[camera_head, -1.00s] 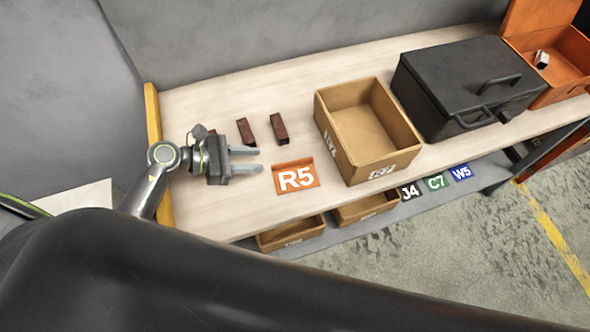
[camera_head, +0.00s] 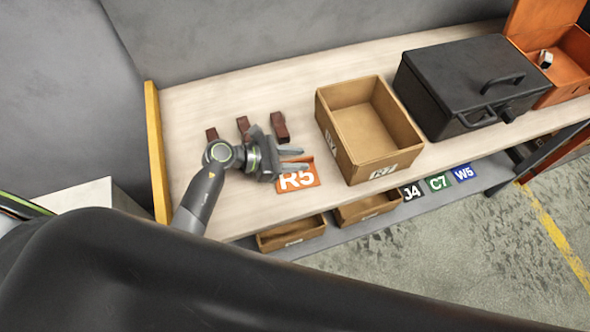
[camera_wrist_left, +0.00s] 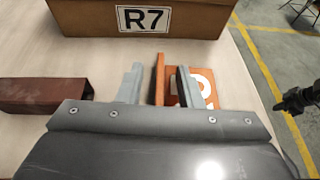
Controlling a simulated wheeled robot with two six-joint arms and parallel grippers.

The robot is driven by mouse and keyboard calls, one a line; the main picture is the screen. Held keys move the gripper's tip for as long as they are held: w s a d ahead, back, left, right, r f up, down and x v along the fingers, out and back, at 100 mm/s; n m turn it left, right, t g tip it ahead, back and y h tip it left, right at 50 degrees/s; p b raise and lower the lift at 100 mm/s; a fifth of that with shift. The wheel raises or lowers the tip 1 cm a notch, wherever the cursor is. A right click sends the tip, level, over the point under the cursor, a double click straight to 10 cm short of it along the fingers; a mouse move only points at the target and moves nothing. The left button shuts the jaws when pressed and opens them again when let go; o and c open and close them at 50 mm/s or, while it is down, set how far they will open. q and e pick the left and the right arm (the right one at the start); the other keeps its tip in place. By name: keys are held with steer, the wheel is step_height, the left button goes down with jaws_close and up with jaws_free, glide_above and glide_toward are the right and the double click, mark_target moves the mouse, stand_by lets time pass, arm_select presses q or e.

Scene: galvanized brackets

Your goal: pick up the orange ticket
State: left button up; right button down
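The orange ticket (camera_head: 308,178), marked R5, lies on the bench left of the cardboard box, partly hidden by my left gripper. In the left wrist view its upright orange edge (camera_wrist_left: 159,78) stands between the fingertips, and its flat lettered part (camera_wrist_left: 213,88) lies beyond the right finger. My left gripper (camera_head: 297,160) is open, with a finger on each side of that edge; a gap shows on the left side. It also shows in the left wrist view (camera_wrist_left: 158,86). A dark shape (camera_wrist_left: 298,100) at that view's right edge may be my right gripper; its fingers are unclear.
Several brown blocks (camera_head: 279,127) lie behind my left gripper. A cardboard box (camera_head: 389,158) marked R7 stands right of the ticket, with a black case (camera_head: 430,90) and an orange bin (camera_head: 572,82) beyond. Smaller boxes (camera_head: 290,237) and lettered tags (camera_head: 437,183) are on the lower shelf.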

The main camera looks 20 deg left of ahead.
arm_select(q)
jaws_close()
stand_by(0.3)
